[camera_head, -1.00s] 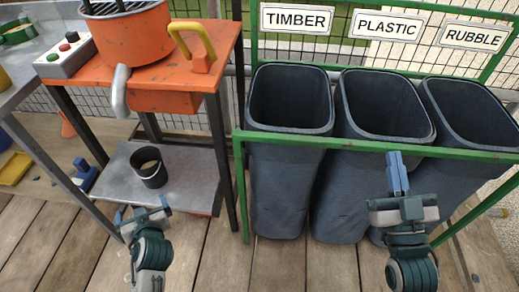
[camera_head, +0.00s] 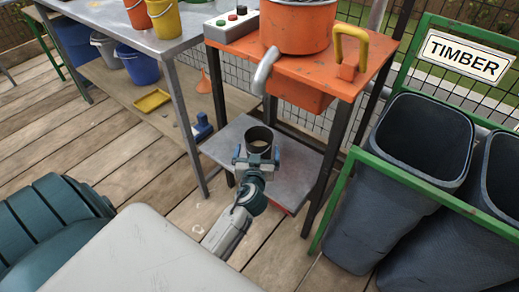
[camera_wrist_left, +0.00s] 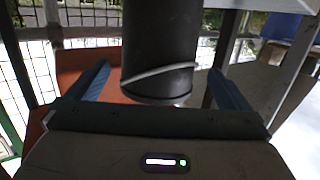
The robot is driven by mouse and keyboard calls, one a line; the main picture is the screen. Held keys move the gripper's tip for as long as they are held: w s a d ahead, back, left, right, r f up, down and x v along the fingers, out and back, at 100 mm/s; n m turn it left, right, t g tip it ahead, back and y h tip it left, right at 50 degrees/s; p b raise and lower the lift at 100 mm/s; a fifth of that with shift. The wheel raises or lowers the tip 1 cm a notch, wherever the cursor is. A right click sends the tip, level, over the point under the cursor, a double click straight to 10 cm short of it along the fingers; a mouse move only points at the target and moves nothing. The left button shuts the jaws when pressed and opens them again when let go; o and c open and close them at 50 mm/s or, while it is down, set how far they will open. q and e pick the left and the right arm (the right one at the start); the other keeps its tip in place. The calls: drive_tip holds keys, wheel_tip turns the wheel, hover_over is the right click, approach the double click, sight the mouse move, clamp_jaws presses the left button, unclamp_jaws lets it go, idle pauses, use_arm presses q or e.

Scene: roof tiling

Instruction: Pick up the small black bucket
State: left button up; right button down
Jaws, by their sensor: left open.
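The small black bucket (camera_head: 259,140) stands upright on the grey lower shelf (camera_head: 292,181) of the orange stand. My left gripper (camera_head: 257,160) is open at the near side of the bucket. In the left wrist view the bucket (camera_wrist_left: 158,55) fills the middle, with its pale wire handle across it. The two blue fingers of my left gripper (camera_wrist_left: 160,85) stand apart, one on each side of the bucket, with gaps showing. Whether the bucket is fully between the fingertips is hard to tell. My right gripper is outside these views.
The orange table top (camera_head: 345,75) with an orange pot (camera_head: 297,30) overhangs the shelf. Dark legs frame the shelf. A green-framed timber bin (camera_head: 400,185) stands at the right. A grey table (camera_head: 140,35) with buckets is at the left. A yellow tray (camera_head: 152,100) lies low behind.

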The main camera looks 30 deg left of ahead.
sight(260, 134)
use_arm(q)
drive_tip(key=x, duration=0.4)
drive_tip(key=shift+w+a+r, duration=0.1)
drive_tip(key=shift+w, duration=0.3)
drive_tip(key=c, duration=1.4)
drive_tip(key=shift+o, duration=0.2)
drive_tip(key=shift+r, duration=0.2)
